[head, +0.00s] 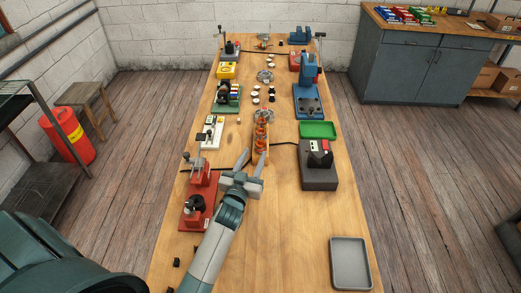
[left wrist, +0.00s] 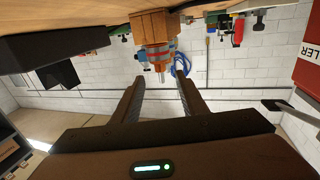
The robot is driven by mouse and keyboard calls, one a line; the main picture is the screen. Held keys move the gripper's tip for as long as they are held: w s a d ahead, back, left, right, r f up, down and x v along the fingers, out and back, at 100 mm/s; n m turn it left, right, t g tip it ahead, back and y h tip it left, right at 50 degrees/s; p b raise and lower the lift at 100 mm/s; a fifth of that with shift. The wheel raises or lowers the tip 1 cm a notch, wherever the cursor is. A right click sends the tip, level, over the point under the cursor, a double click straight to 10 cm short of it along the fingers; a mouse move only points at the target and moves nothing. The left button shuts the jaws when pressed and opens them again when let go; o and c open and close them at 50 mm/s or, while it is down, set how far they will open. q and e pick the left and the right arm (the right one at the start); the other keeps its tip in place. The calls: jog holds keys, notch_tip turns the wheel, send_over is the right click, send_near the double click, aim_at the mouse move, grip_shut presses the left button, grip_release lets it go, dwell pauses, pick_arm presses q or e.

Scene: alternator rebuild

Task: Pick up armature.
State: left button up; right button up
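What looks like the armature, a copper-coloured part with a metal shaft, shows in the left wrist view (left wrist: 157,58). In the head view, several orange-copper parts (head: 261,133) stand in a row in a narrow wooden rack (head: 261,156) at the middle of the bench; I cannot tell which one is the armature. My left gripper (head: 253,158) is at the rack's near end with its fingers spread. In the left wrist view the gripper (left wrist: 158,80) is open and empty, the shaft end showing between and beyond the fingertips. My right gripper is not in view.
A red press fixture (head: 196,205) stands left of my left arm. A dark grey box device (head: 320,177) and a green tray (head: 318,130) are right of the rack. An empty grey tray (head: 350,262) lies at the near right. The bench's near middle is clear.

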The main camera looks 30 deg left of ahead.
aim_at(260, 142)
pick_arm(q)
jog(key=shift+w+a+f, duration=0.1)
jog(key=shift+w+f, duration=0.05)
jog(key=shift+w, duration=0.1)
jog(key=w, duration=0.1)
jog(key=w+b, duration=0.1)
jog(key=w, duration=0.1)
jog(key=w+a+b, duration=0.1)
jog(key=w, duration=0.1)
jog(key=shift+w, duration=0.55)
jog(key=shift+c, duration=0.3)
grip_shut()
